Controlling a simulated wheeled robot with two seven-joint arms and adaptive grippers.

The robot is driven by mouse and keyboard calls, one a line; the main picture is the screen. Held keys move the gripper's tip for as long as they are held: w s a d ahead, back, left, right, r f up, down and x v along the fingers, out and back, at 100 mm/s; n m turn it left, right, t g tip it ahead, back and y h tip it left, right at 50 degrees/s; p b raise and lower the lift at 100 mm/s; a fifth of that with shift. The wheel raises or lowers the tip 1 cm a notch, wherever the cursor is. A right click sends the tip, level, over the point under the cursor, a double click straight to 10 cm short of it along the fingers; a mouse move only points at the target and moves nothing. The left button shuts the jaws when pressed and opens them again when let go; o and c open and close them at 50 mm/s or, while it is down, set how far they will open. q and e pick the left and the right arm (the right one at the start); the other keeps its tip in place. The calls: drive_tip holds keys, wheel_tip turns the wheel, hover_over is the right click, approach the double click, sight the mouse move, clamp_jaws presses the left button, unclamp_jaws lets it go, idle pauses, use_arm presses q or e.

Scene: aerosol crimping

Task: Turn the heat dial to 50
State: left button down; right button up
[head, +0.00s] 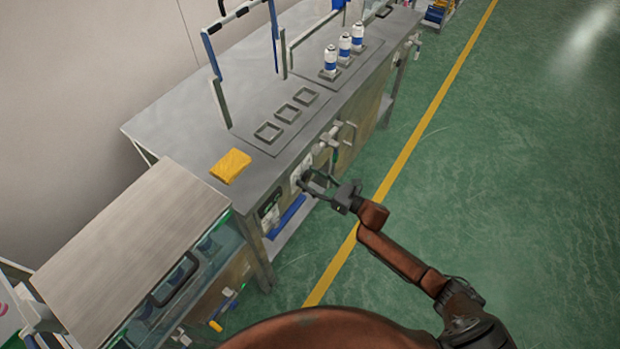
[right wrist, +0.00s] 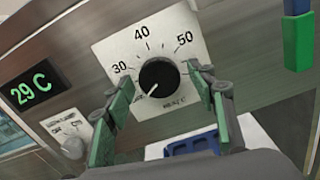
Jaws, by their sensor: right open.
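The heat dial (right wrist: 159,77) is a round black knob on a white plate (right wrist: 118,50) marked 30, 40 and 50. Its white pointer mark faces the lower left, below the 30. A green digital display (right wrist: 33,88) to its left reads 29 C. My right gripper (right wrist: 161,82) is open, with its green-padded fingers on either side of the knob; I cannot tell whether they touch it. In the head view my right gripper (head: 318,187) is at the front panel of the workbench (head: 190,120), largely covering the dial. My left gripper is not in view.
A blue bin (right wrist: 192,145) lies below the dial, and a green and blue part (right wrist: 298,42) hangs at right. A yellow cloth (head: 230,165) lies on the bench. The green floor at right is clear.

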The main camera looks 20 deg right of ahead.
drive_tip(key=c, duration=1.2)
drive_tip(key=shift+o, duration=0.2)
drive_tip(key=shift+m, duration=0.3)
